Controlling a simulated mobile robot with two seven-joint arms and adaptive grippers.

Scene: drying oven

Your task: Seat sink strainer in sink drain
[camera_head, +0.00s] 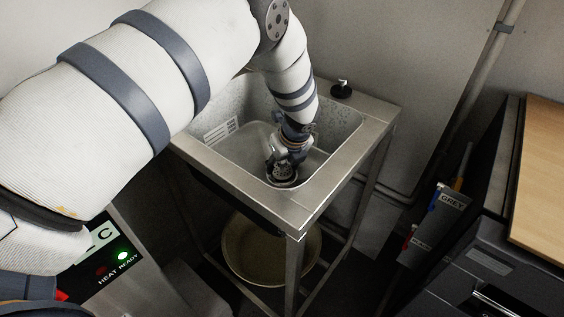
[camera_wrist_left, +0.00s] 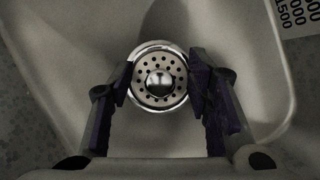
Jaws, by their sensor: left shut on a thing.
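The sink strainer (camera_wrist_left: 158,70) is a round metal disc with several small holes and a shiny central knob. In the left wrist view it lies between the two dark fingers of my left gripper (camera_wrist_left: 159,88), which is shut on it. In the head view my left gripper (camera_head: 286,160) points down into the metal sink (camera_head: 205,166), low over the basin floor. A round metal rim (camera_head: 281,183) shows just under the fingers. The drain opening is hidden beneath the strainer and gripper. I cannot tell whether the strainer sits in it or just above. My right gripper is not in view.
A small dark tap-like fitting (camera_head: 341,89) stands on the sink's back right rim. A round bin (camera_head: 268,262) sits below the sink. A dark cabinet (camera_head: 500,255) is at right, and a panel with a green light (camera_head: 121,256) at lower left. Basin walls surround the gripper.

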